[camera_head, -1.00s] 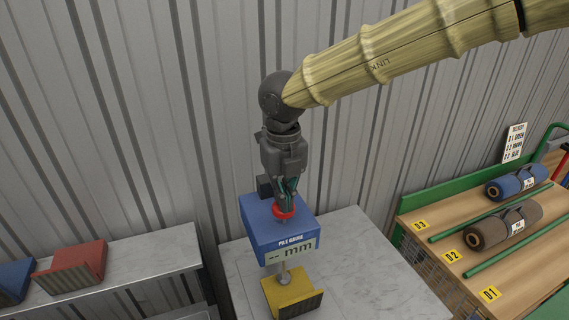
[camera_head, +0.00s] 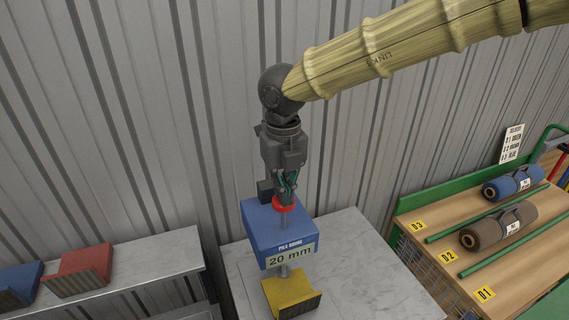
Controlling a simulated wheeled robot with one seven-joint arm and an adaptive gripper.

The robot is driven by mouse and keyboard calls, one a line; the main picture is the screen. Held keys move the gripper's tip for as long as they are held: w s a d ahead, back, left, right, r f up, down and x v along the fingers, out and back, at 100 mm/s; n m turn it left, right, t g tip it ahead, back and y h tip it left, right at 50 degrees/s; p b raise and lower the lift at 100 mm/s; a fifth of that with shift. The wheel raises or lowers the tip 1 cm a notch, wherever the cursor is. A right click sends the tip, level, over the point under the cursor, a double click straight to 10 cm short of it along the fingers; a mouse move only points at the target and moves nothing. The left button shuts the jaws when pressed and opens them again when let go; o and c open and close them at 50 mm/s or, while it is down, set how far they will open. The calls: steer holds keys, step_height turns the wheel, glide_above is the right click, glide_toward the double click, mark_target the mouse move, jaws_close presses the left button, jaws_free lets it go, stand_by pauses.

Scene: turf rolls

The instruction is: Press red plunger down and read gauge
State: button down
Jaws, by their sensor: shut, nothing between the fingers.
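The blue pile gauge (camera_head: 266,231) stands over the grey marbled counter. Its display (camera_head: 291,256) reads "20 mm" under the label "PILE GAUGE". My gripper (camera_head: 285,196) is shut and empty, pointing down directly over the red plunger. Its fingertips are at the plunger's top; I cannot tell whether they touch. Below the gauge, a metal foot reaches down to a yellow turf sample (camera_head: 291,291).
A shelf (camera_head: 165,258) at left holds a red sample (camera_head: 84,263) and a blue sample (camera_head: 20,280). At right, a wooden cart (camera_head: 445,229) carries blue (camera_head: 510,183) and brown (camera_head: 495,228) rolls, with labels D1 to D3 and a delivery sign (camera_head: 512,144). Bare counter lies right of the gauge.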

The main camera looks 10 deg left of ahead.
step_height(320, 180, up, 11)
steer(key=p, duration=0.9)
steer(key=shift+p, duration=0.3)
